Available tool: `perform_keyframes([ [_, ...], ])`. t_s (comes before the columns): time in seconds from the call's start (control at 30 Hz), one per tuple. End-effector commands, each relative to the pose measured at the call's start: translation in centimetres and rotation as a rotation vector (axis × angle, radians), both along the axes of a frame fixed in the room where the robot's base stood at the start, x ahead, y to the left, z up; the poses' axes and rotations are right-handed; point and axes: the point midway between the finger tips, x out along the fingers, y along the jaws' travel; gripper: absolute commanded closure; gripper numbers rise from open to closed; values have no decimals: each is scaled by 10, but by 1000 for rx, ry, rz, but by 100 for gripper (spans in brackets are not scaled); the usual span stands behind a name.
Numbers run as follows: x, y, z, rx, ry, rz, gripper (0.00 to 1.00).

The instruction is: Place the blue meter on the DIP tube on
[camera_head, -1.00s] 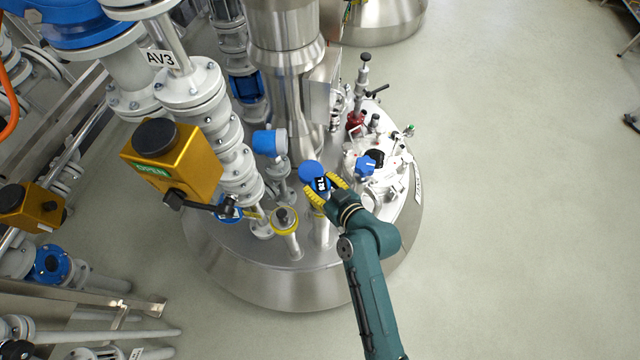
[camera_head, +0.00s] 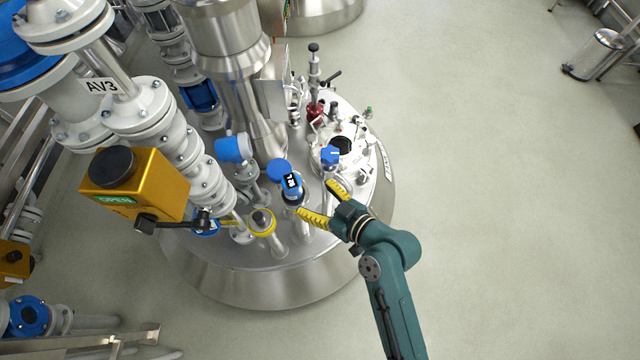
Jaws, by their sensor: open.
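The blue meter (camera_head: 291,187), with a round blue head and a black display with white characters, appears upright at the top of a pale vertical tube (camera_head: 302,232) on the steel vessel lid. I cannot read a label naming the DIP tube. My gripper (camera_head: 316,197), with yellow fingers, is open and empty. It lies just right of the meter, its fingers spread and pointing toward it. The near finger overlaps the tube just below the meter; whether it touches is unclear. The far finger is apart from the meter.
A yellow-ringed stub (camera_head: 262,221) stands left of the tube. Another blue-headed instrument (camera_head: 233,149) and an orange valve actuator (camera_head: 135,184) are further left. A blue-knobbed fitting (camera_head: 330,155) is close behind my gripper. Open floor (camera_head: 500,220) lies to the right.

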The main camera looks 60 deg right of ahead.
Motion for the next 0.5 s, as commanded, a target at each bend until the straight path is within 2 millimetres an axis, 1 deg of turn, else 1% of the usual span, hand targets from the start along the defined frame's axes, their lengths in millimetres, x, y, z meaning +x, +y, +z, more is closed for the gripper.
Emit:
perform_keyframes([
  [0.03,-6,1,3,0,0,-3,22],
  [0.1,-11,2,5,0,-1,-1,22],
  [0.37,-12,3,6,-1,-1,1,22],
  [0.43,-6,4,14,-12,-10,10,22],
  [0.47,1,5,23,-26,-19,18,22],
  [0.5,14,7,42,-50,-39,34,22],
])
